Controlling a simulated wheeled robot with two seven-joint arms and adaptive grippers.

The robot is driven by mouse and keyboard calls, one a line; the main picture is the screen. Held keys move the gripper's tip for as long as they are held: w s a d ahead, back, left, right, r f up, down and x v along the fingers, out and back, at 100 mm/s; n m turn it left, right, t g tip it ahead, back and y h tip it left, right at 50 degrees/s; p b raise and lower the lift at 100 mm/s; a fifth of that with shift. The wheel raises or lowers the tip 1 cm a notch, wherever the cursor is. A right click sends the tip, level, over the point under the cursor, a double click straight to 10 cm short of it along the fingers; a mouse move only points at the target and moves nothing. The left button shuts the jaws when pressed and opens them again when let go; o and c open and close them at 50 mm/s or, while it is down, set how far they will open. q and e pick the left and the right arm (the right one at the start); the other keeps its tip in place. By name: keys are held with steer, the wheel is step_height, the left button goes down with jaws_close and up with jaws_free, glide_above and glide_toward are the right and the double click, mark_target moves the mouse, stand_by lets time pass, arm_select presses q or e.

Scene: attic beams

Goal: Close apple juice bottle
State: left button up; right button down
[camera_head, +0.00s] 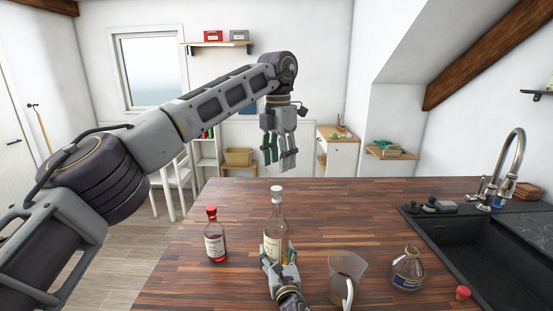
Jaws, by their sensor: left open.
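A tall clear bottle (276,215) with a pale label and yellowish liquid stands upright on the wooden table. A whitish cap or stopper (277,189) sits at its top. My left gripper (279,163) is open and empty, fingers down, above the bottle top in the picture and apart from it. My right gripper (280,256) is low at the tall bottle's front, overlapping its lower part; whether its fingers press on the glass I cannot tell. A squat bottle (408,269) with a blue label stands at the right. A loose red cap (462,293) lies near the sink. No label is readable.
A red-capped bottle (215,240) stands at the left. A glass jug (346,275) stands between the tall and squat bottles. A dark sink (470,262) with a faucet (508,165) borders the table (340,205) on the right. The table's back is clear.

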mark_target(276, 188)
arm_select(q)
steer(key=n, duration=0.4)
steer(key=shift+a+n, duration=0.3)
steer(key=shift+f, duration=0.15)
stand_by(0.3)
steer(key=shift+f, duration=3.9)
jaws_close()
steer(key=shift+o, duration=0.5)
jaws_free()
